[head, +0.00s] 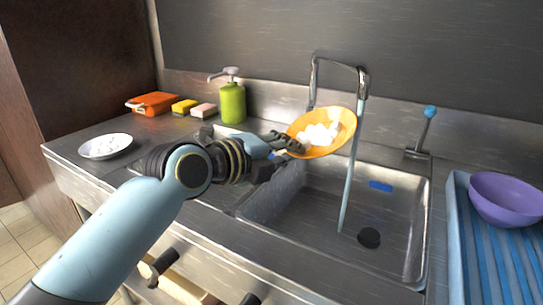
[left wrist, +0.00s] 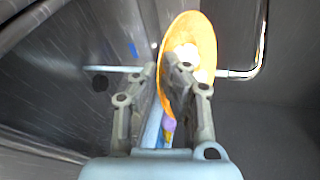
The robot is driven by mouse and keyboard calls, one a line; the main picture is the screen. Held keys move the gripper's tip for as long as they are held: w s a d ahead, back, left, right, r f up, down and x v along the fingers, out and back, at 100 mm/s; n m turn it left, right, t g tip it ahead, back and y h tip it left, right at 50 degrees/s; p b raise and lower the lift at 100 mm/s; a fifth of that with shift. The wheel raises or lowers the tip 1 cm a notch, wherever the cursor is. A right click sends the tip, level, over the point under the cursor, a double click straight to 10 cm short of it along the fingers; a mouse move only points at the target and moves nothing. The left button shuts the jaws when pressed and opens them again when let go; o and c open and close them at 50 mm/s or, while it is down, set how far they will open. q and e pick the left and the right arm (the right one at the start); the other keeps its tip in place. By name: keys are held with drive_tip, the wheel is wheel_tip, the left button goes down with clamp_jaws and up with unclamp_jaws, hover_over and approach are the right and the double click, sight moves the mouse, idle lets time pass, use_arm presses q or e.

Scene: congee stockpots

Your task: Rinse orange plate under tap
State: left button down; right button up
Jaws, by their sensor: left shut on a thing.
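The orange plate (head: 346,136) is held tilted above the sink's back left part, with white foam or lumps (head: 318,134) on its face. My left gripper (head: 292,144) is shut on the plate's left rim. In the left wrist view the plate (left wrist: 202,32) stands between the fingers (left wrist: 162,85), its lower part hidden by one finger. The tap (head: 362,80) is at the back of the sink, and a bluish water stream (head: 350,185) falls from it into the sink (head: 290,210), just right of the plate. My right gripper is not seen.
A white plate (head: 105,147) lies on the left counter. A green soap bottle (head: 232,103), sponges (head: 184,106) and an orange container (head: 153,103) stand behind. A blue-handled lever (head: 430,113) is at right, beside a blue rack (head: 485,255) with a purple bowl (head: 507,200).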

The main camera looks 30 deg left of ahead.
sight(314, 150)
use_arm(q)
drive_tip(key=w+d, duration=0.1)
drive_tip(key=w+b, duration=0.1)
drive_tip(key=w+d+f, duration=0.1)
drive_tip(key=shift+w+d+b, duration=0.3)
drive_tip(key=shift+w+d+f, duration=0.1)
drive_tip(key=shift+w+d, duration=0.35)
drive_tip(key=shift+w, duration=0.2)
drive_tip(key=shift+s+d, duration=0.15)
drive_tip(key=shift+s+d, duration=0.25)
drive_tip(key=shift+d, duration=0.1)
drive_tip(key=shift+w+a, duration=0.15)
drive_tip(key=shift+a, duration=0.05)
drive_tip(key=shift+w+a+b, duration=0.25)
drive_tip(key=shift+a+b, duration=0.05)
drive_tip(key=shift+a, duration=0.05)
drive_tip(key=shift+s+a, duration=0.7)
drive_tip(key=shift+s, duration=0.35)
drive_tip(key=shift+s+a+p, duration=0.25)
drive_tip(key=shift+s+a, duration=0.55)
drive_tip(key=shift+s, duration=0.35)
drive_tip(key=shift+s+a+p, duration=0.2)
drive_tip(key=shift+s+a, duration=0.6)
drive_tip(key=shift+s, duration=0.35)
